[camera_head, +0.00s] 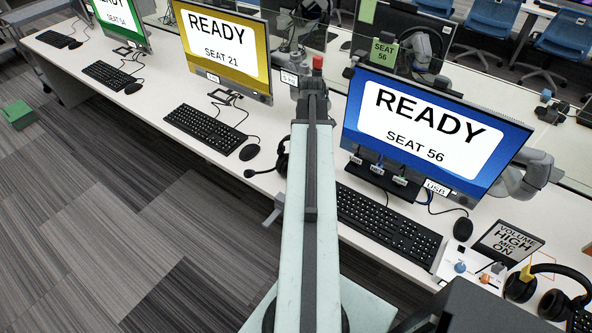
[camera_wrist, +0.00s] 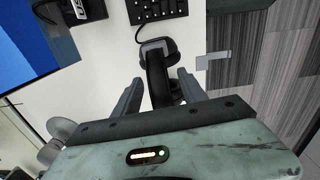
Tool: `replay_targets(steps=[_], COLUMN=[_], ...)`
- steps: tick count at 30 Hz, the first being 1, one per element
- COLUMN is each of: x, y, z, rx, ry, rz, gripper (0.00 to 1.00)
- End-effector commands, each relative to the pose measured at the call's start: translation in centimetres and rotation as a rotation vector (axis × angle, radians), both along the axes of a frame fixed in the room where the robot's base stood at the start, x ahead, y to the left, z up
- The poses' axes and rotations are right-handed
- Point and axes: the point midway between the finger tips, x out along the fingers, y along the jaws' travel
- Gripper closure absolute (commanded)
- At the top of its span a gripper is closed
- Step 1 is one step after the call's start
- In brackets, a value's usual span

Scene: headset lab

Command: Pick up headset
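A black headset (camera_head: 283,158) lies on the white desk between two workstations, mostly hidden behind my arm in the head view. Its microphone boom reaches left over the desk. In the wrist view the black headset (camera_wrist: 158,75) runs lengthwise between the fingers of my gripper (camera_wrist: 160,90). The gripper is open, with one grey finger on each side and visible gaps to the headset. Its height over the headset is hard to tell. The fingers cannot be made out in the head view. Another headset (camera_head: 519,287), black with a yellow band part, lies at the lower right.
The desk carries a blue-screen monitor (camera_head: 427,133), a yellow-screen monitor (camera_head: 222,50), keyboards (camera_head: 389,226) and mice. A grey bracket (camera_head: 274,208) sticks out at the desk's front edge. A sign (camera_head: 508,243) stands at right. The carpet at left is mostly clear.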

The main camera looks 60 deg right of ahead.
Motion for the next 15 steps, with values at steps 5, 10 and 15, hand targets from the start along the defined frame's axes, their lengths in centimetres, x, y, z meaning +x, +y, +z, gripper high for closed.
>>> replay_targets(steps=[5, 10, 15], x=[0.02, 0.04, 0.05], y=[0.01, 0.02, 0.02], z=[0.04, 0.04, 0.03], rx=[0.000, 0.000, 0.000], ry=[0.000, 0.000, 0.000], rz=[0.000, 0.001, 0.001], gripper=[1.00, 1.00, 1.00])
